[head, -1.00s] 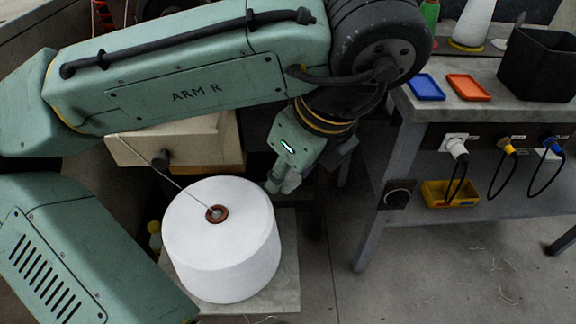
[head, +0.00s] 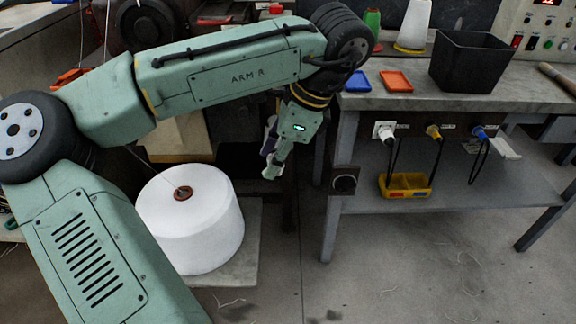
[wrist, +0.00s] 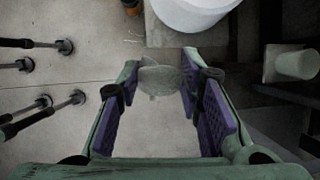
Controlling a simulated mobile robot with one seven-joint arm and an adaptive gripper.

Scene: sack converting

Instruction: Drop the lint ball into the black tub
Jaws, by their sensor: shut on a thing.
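A grey, fuzzy lint ball (wrist: 160,79) sits between the fingertips of my gripper (wrist: 158,84) in the wrist view, and the fingers are shut on it. In the head view my gripper (head: 271,166) hangs pointing down, just right of a big white thread cone, left of the workbench; the lint ball cannot be made out there. The black tub (head: 470,70) stands upright on the bench top at the upper right, well away from my gripper and higher than it. Its floor is hidden by its front wall.
The white cone (head: 190,225) stands on a grey slab, a thread rising from it. Cables and a yellow bin (head: 405,187) are below. The concrete floor in front is mostly clear.

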